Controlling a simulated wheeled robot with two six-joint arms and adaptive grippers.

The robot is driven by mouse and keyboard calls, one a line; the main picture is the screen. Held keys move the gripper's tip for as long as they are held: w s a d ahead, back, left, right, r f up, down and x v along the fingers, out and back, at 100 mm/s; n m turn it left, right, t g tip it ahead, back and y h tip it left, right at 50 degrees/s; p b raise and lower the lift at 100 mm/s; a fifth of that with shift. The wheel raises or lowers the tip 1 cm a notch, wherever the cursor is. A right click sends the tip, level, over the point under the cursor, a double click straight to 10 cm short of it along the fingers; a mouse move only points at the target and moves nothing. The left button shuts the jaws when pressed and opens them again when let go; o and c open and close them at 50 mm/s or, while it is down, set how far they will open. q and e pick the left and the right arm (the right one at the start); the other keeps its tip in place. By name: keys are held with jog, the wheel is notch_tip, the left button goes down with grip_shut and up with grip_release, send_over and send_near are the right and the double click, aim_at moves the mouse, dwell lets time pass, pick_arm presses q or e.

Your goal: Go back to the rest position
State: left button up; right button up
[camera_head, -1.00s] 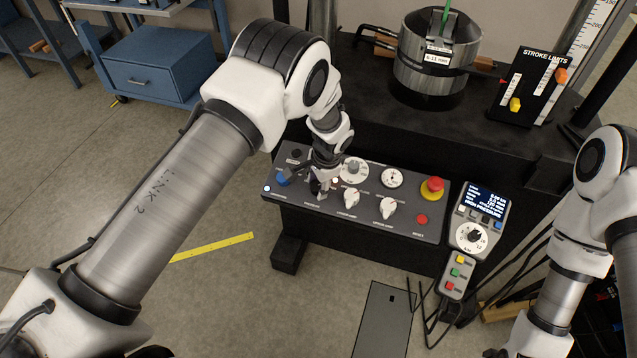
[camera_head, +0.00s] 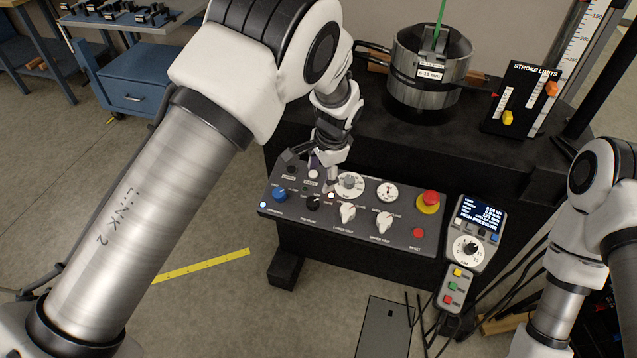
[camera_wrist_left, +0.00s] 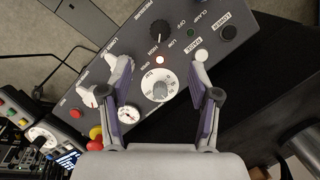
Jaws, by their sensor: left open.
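My left gripper (camera_head: 322,172) hangs above the upper left part of the grey control panel (camera_head: 400,240), and it is small and partly hidden by my wrist in the head view. In the left wrist view its two fingers (camera_wrist_left: 160,65) are spread apart, with nothing between them but the panel below. A white dial (camera_wrist_left: 159,85) and a black knob (camera_wrist_left: 160,31) show beneath and beyond the fingers. In the head view the black knob (camera_head: 313,202) and the blue knob (camera_head: 280,195) are clear of the fingers. My right arm is at the right edge; its gripper is out of view.
A red emergency button (camera_head: 430,198) stands on the panel's right. A pendant with a screen (camera_head: 480,214) hangs beside it. A metal cylinder (camera_head: 430,65) and a stroke limits board (camera_head: 522,98) stand on the black machine behind. Open floor (camera_head: 210,225) lies left of the panel.

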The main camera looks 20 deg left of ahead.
dwell(0.6)
pick_arm(q)
jog(key=s+a+f+g, duration=0.3)
jog(key=s+a+f, duration=0.1)
jog(key=s+f, duration=0.55)
jog(key=s+a+f+n, duration=0.2)
jog(key=s+f+n, duration=0.1)
jog(key=s, duration=0.5)
jog(key=s+a+f+n+t+h, duration=0.1)
jog(key=s+a+f+n, duration=0.1)
jog(key=s, duration=0.6)
jog(key=s+a+f+n+t+h, duration=0.1)
jog(key=s+a+f+n, duration=0.1)
jog(key=s, duration=0.7)
jog(key=f+n, duration=0.1)
jog(key=n, duration=0.1)
jog(key=shift+f+n, duration=0.3)
